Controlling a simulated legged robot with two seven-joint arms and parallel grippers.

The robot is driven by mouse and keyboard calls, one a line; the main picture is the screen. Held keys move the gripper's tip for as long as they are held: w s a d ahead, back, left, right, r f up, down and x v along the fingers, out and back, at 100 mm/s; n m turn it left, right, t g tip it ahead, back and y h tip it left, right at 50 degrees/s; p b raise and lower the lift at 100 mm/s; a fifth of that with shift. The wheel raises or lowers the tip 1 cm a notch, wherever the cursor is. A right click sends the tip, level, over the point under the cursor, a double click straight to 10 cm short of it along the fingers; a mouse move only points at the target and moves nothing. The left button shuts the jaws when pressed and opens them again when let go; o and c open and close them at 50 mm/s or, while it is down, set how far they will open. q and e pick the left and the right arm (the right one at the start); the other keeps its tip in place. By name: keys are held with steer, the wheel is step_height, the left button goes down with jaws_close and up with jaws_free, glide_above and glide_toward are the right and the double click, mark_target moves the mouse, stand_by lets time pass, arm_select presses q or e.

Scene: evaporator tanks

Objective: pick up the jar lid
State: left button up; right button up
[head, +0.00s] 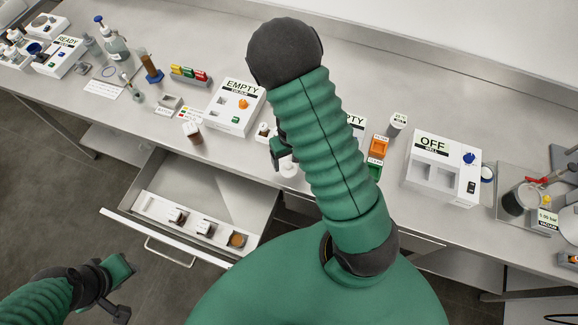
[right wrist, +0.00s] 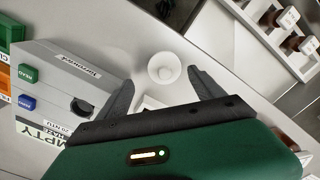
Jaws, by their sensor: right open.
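A small round white piece with a raised ring at its middle, which looks like the jar lid (right wrist: 163,66), lies on the steel bench in the right wrist view. A white piece that looks like the same lid (head: 289,169) shows in the head view near the bench's front edge. My right gripper (right wrist: 160,80) is open, with a dark finger on each side of the lid and no visible hold on it. In the head view my right gripper (head: 277,150) is partly hidden behind my right arm. My left gripper (head: 117,289) is low at the left, away from the bench; its jaw opening is unclear.
A grey box with green and blue buttons (right wrist: 62,84) stands close left of my right gripper in the wrist view. An open drawer (head: 150,226) with several small jars juts out below the bench. White boxes marked EMPTY (head: 237,103) and OFF (head: 438,160) stand on the bench (head: 345,75).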

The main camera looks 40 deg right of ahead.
mark_target(288, 165)
step_height(288, 165, down, 3)
steer(key=shift+s+a+r, duration=0.1)
steer(key=shift+s, duration=0.05)
steer(key=shift+a, duration=0.25)
steer(key=shift+w+a, duration=0.2)
steer(key=shift+a, duration=0.2)
steer(key=c, duration=0.3)
steer(key=shift+s+d, duration=0.1)
steer(key=shift+d, duration=0.25)
steer(key=c, duration=1.1)
steer(key=shift+a, duration=0.1)
